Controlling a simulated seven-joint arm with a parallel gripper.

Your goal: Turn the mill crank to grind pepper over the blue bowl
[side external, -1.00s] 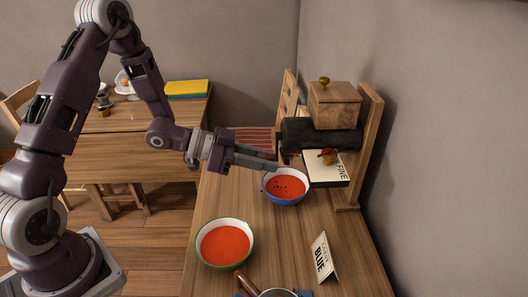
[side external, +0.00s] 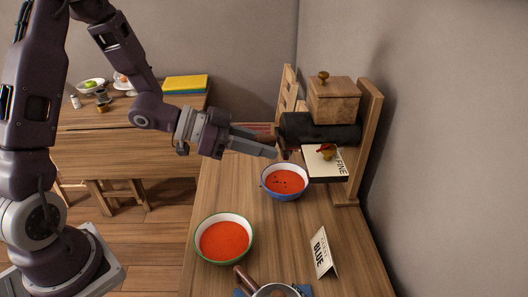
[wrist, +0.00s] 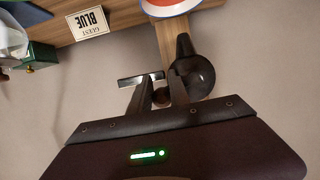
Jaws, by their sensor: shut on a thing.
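The mill has a wooden box (side external: 333,101) on top, a black cylinder (side external: 320,130) and a wooden upright at the right. Its dark crank end shows in the wrist view (wrist: 195,78). My gripper (side external: 276,153) reaches in from the left at the cylinder's left end. It is shut on the brown crank knob (wrist: 161,96), which is mostly hidden by the fingers. The blue bowl (side external: 264,184) stands below the gripper and mill. It holds red soup with several dark specks. Its edge shows at the top of the wrist view (wrist: 172,9).
A plate marked FINE (side external: 325,163) with a red-tipped knob sits under the cylinder. A green-rimmed bowl (side external: 198,243) of red soup stands nearer, left. A BLUE card (side external: 321,252) stands at the right. A brown-handled pan (side external: 245,279) is at the front edge.

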